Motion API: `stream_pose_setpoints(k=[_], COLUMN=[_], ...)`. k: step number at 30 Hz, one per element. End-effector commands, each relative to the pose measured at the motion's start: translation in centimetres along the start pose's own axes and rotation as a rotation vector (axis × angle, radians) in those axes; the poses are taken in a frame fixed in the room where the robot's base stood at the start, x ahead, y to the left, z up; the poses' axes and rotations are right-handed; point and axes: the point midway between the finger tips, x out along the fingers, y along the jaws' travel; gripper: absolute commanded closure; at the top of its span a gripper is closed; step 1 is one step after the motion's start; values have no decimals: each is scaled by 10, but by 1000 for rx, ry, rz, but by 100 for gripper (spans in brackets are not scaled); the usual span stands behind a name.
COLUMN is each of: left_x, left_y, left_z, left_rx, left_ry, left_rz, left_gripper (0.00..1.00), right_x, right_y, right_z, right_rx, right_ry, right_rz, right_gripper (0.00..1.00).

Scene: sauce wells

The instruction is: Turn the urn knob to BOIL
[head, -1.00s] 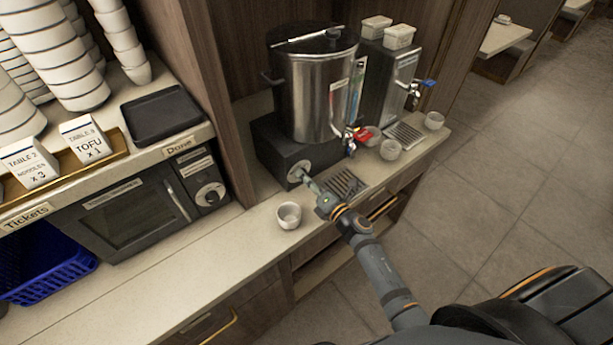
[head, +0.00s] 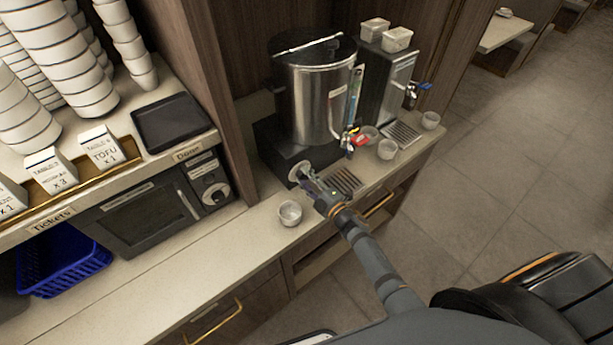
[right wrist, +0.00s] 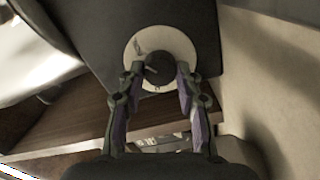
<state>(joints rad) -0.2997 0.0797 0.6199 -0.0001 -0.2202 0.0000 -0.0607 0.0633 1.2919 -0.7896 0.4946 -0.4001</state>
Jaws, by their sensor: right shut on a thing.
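The steel urn (head: 310,100) with a black lid stands on a dark base (head: 268,143) on the counter. The urn knob is on the front face of that base. In the right wrist view the knob (right wrist: 158,66) is dark and round, on a pale round dial (right wrist: 135,49). My right gripper (head: 306,178) reaches the knob from the front; in the right wrist view its two fingers (right wrist: 158,80) are on either side of the knob, shut on it. The dial's marks are too small to read. My left gripper is not in view.
A white cup (head: 290,213) stands on the counter left of my right gripper. A second dispenser (head: 388,85) and several cups stand further right. A microwave (head: 150,212) is at left.

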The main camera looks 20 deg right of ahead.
Motion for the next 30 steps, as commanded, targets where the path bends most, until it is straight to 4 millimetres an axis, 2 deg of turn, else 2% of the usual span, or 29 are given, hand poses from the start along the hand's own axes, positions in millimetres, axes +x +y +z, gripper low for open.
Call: stream_pose_setpoints(k=[10,27,28,30], left_x=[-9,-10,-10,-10], left_y=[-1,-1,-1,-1], left_z=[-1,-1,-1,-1], left_rx=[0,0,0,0], left_ry=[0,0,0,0], left_rz=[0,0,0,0], left_gripper=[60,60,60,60], right_x=[0,-1,-1,-1], right_y=[0,-2,-2,-1], right_z=[0,0,0,0], right_rx=[137,164,164,164], right_ry=[-1,-2,-2,-2], right_rz=[-2,-3,-3,-2], right_gripper=[97,97,62,52])
